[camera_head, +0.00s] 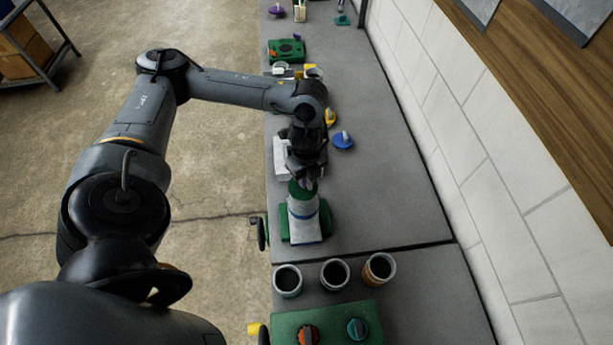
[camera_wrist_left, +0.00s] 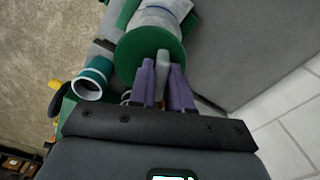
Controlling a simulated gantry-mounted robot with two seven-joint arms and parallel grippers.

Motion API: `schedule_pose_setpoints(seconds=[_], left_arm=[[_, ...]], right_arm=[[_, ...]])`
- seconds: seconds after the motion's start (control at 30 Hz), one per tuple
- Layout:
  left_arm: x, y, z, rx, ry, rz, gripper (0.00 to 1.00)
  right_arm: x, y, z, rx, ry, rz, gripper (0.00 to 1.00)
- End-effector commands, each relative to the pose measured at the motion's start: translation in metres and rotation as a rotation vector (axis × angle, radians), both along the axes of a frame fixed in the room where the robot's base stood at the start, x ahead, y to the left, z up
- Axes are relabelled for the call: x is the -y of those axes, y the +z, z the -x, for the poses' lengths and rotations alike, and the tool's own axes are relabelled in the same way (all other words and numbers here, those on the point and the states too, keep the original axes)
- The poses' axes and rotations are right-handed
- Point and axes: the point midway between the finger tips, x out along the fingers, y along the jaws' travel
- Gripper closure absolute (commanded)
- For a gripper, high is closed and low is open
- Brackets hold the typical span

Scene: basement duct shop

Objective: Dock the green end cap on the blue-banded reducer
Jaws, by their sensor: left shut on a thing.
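The green end cap (camera_head: 302,190) is a round disc with a grey grip tab. In the left wrist view the cap (camera_wrist_left: 150,52) covers the near end of the pale grey reducer (camera_wrist_left: 158,18). My left gripper (camera_wrist_left: 163,75) is shut on the cap's tab, one finger on each side. In the head view the reducer (camera_head: 305,228) lies in a green cradle, with a blue band around it, and the cap is at its far end. I cannot tell whether the cap is fully seated or just against the rim. My right gripper is out of view.
Three short upright pipes (camera_head: 335,274) stand near the front, beside a green box with knobs (camera_head: 345,325). A blue knobbed cap (camera_head: 343,141) and a yellow one (camera_head: 330,116) lie beyond the gripper. The bench's right side is clear up to the block wall.

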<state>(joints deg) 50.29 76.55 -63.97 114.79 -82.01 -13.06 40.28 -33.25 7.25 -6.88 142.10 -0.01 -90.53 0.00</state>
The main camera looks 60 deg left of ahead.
Motion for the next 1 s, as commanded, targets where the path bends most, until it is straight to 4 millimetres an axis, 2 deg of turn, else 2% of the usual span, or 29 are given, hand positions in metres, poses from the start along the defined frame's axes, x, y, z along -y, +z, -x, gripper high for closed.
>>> schedule_pose_setpoints(seconds=[1.0], left_arm=[[-0.0002, 0.0001, -0.0004, 0.001, 0.000, 0.000, 1.00]], right_arm=[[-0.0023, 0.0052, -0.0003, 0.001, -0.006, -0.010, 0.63]])
